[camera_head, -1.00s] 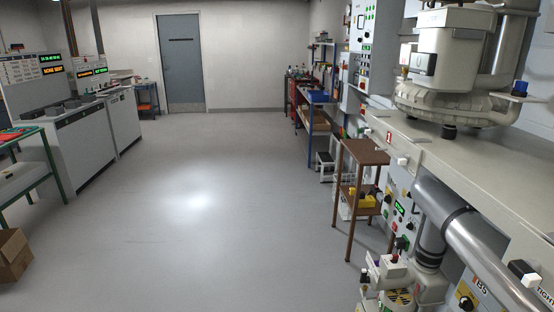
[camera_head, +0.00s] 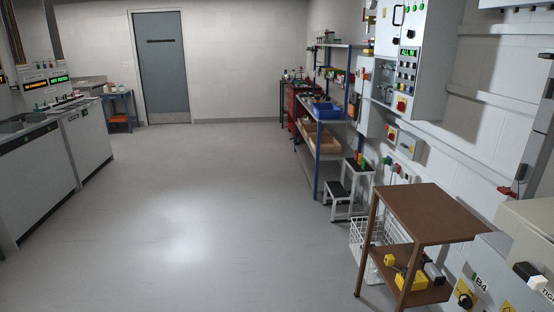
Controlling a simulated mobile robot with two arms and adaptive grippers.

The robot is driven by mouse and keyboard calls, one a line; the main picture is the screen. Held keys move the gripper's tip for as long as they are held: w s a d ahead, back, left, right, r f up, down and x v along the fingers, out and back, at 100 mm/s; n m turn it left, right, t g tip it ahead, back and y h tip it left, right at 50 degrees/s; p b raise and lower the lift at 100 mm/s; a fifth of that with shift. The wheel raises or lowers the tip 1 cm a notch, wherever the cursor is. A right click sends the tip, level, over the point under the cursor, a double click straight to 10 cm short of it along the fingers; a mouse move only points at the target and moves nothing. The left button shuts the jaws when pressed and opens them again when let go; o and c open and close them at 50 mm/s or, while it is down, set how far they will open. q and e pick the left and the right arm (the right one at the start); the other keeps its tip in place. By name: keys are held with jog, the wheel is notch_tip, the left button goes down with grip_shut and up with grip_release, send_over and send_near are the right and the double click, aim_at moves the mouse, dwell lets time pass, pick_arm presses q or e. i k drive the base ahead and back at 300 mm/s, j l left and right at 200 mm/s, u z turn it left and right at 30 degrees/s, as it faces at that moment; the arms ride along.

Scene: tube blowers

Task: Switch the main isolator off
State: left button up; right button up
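No switch is readably labelled as the main isolator. On the right wall a tall grey control cabinet (camera_head: 428,80) carries a lit green display (camera_head: 409,51), rows of small buttons and a red-on-yellow switch (camera_head: 401,104). Lower on the wall a small box has another red and yellow switch (camera_head: 391,133). I cannot tell which of these is the main isolator or how either is set.
A brown wooden stand (camera_head: 430,214) with yellow items on its lower shelf is close on the right. Beyond it are a wire basket (camera_head: 366,238), a step stool (camera_head: 347,195) and blue-framed shelving (camera_head: 318,140). Grey machines (camera_head: 42,165) line the left. The middle floor is clear.

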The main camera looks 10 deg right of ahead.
aim_at(400, 105)
jog(key=i, duration=2.55)
